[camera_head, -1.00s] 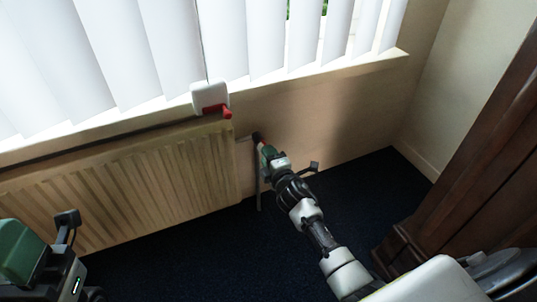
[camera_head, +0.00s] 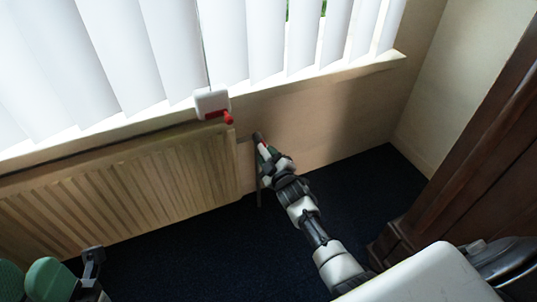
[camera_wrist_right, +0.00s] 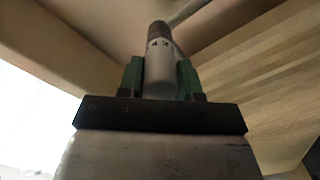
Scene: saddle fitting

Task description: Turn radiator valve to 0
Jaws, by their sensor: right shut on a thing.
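The radiator valve (camera_wrist_right: 160,66) is a pale, rounded knob with a darker end and shows the marks "4" and "3" in the right wrist view. My right gripper (camera_wrist_right: 160,82) has its two green fingers on either side of the knob and is shut on it. In the head view my right gripper (camera_head: 265,152) is at the valve, beside the radiator's right end, and mostly hides the knob. The radiator (camera_head: 130,185) is cream and ribbed, under the window sill. My left gripper (camera_head: 92,262) is at the lower left, partly cut off, away from the valve; its opening is unclear.
A white device with a red part (camera_head: 212,104) sits on the sill above the radiator's right end. White vertical blinds (camera_head: 150,50) hang behind it. A dark wooden cabinet (camera_head: 470,150) stands at the right. Dark carpet (camera_head: 190,265) lies clear in front of the radiator.

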